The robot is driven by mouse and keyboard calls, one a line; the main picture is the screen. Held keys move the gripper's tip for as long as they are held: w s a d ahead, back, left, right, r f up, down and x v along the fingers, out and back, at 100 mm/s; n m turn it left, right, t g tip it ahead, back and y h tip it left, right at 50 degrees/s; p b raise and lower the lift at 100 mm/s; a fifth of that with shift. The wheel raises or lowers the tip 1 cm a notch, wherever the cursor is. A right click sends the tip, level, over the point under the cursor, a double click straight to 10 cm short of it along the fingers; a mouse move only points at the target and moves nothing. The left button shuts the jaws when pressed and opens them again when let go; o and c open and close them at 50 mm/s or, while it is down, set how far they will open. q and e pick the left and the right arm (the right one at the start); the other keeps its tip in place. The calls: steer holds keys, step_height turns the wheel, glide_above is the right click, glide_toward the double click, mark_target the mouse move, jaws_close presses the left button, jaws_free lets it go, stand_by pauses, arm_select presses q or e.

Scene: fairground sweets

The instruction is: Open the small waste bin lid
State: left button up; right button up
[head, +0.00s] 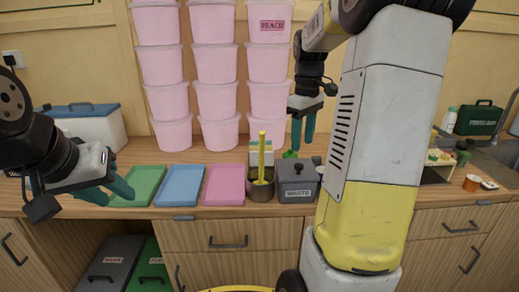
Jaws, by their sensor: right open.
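The small waste bin (297,190) is a dark grey box with a WASTE label, standing near the counter's front edge. Its lid (286,171) is on and looks closed, with a small handle on top. My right gripper (302,141) is above the bin, pointing down, its teal fingers apart and empty. A gap shows between its fingertips and the lid. My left gripper (112,192) is at the far left, near the green tray, its fingers apart with nothing seen between them.
A brown pot (260,191) with a yellow stick stands just left of the bin. Green (139,187), blue (179,186) and pink (224,186) trays lie further left. Stacked pink tubs (215,100) stand behind. My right arm hides the counter right of the bin.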

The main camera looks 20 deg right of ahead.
mark_target(299, 165)
steer(key=shift+w+f, duration=0.25)
steer(key=shift+w, duration=0.1)
step_height(299, 165, down, 8)
steer(key=shift+r, duration=0.25)
jaws_close()
stand_by(1.2)
